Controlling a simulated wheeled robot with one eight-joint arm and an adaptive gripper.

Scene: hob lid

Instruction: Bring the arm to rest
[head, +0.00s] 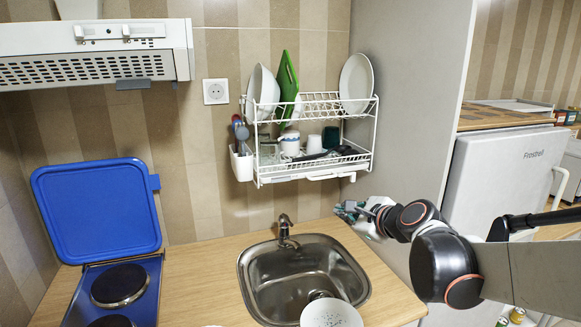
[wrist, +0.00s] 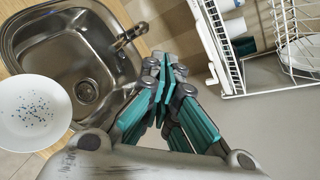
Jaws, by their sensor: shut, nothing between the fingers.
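My gripper (head: 345,209) is at the right of the counter, above and to the right of the sink, in front of the grey side panel. In the wrist view my gripper (wrist: 166,62) is shut, with its teal-padded fingertips together and nothing between them. My arm reaches in from the right in the head view, held above the counter. The blue hob lid (head: 97,208) stands raised against the wall behind the hob (head: 120,290).
The steel sink (head: 295,275) and its tap (head: 285,228) are left of my gripper. A speckled white plate (wrist: 30,112) is at the sink's front edge. A white dish rack (head: 262,178) hangs above. The fridge (head: 505,190) stands right of the panel (head: 415,130).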

